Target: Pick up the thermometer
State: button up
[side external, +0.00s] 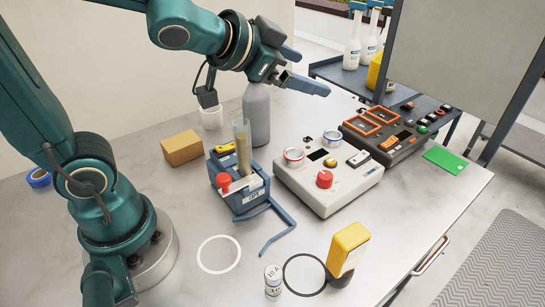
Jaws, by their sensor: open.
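A yellow device with a dark base (348,250) stands tilted at the front right of the table; it may be the thermometer, but I cannot tell for sure. My gripper (313,75) is open and empty, high above the back of the table. Its two fingers point right. It is well above and behind the yellow device, apart from everything on the table.
A grey bottle (256,115) stands below my wrist. A blue caddy (240,187) holds a clear cylinder. Right of it are a light control box (330,185) and a dark control panel (400,140).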

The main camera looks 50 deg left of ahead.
jog(key=w+d+m+t+h, duration=0.1)
jog(key=w+d+m+h, duration=0.4)
jog(key=d, duration=0.2)
jog(key=m+g+h, duration=0.9)
jog(key=m+g, duration=0.1)
jog(key=g, duration=0.5)
send_over(354, 257)
jog(key=a, duration=0.1)
jog(key=f, duration=0.6)
jog(key=w+f, duration=0.1)
jog(key=f, duration=0.3)
jog(key=shift+a, duration=0.2)
jog(key=f, duration=0.2)
jog(key=shift+s+f, duration=0.35)
jog(key=shift+f, duration=0.85)
jog(key=f, duration=0.1)
jog(key=d+f, duration=0.1)
jog(key=f, duration=0.1)
jog(key=shift+s+d+f+m, duration=0.1)
jog(key=shift+d+f+m, duration=0.05)
jog(key=shift+d+m, duration=0.2)
jog(key=shift+d+f, duration=0.25)
jog(key=shift+d, duration=0.25)
grip_shut()
